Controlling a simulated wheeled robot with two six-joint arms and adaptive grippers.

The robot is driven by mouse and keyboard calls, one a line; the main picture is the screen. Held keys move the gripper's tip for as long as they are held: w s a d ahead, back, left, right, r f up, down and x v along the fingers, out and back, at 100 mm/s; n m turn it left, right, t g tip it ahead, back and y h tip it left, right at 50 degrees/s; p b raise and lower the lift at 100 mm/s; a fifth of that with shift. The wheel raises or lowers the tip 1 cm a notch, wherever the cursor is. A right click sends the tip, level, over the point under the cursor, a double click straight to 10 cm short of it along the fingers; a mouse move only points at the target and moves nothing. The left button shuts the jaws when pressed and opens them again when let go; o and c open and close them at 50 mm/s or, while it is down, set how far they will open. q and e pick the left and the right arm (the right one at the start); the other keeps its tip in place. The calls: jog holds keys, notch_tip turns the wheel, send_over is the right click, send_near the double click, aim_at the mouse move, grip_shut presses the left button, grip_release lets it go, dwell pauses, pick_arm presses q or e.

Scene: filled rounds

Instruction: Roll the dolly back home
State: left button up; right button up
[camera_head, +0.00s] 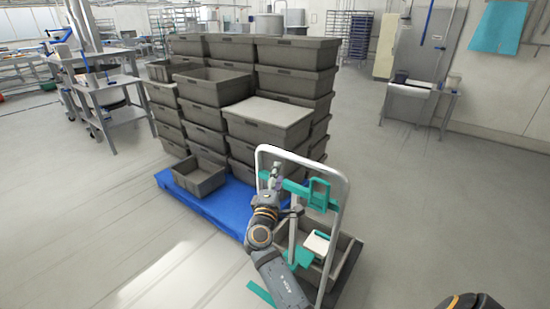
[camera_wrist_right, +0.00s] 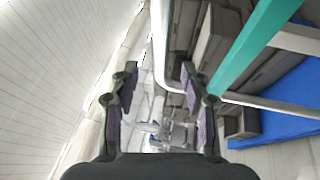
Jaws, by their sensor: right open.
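The dolly has an upright silver tube handle frame (camera_head: 345,190) with teal crossbars and brackets. A grey crate (camera_head: 346,262) sits on its low base, next to the blue pallet. A teal bar (camera_wrist_right: 245,45) crosses at right. My arm hides part of the dolly.
A blue pallet (camera_head: 207,209) carries tall stacks of grey crates (camera_head: 290,83) just behind the dolly. A teal strip (camera_head: 262,293) shows low by the dolly's front left. A grey workbench (camera_head: 108,90) stands at left, a small table (camera_head: 418,88) at right. Floor is clear right and front left.

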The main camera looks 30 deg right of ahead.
aim_at(283, 157)
jog(key=p+x, duration=0.2)
jog(key=x, duration=0.7)
jog(key=shift+w+d+r, duration=0.1)
jog(key=shift+w+d, duration=0.4)
grip_shut()
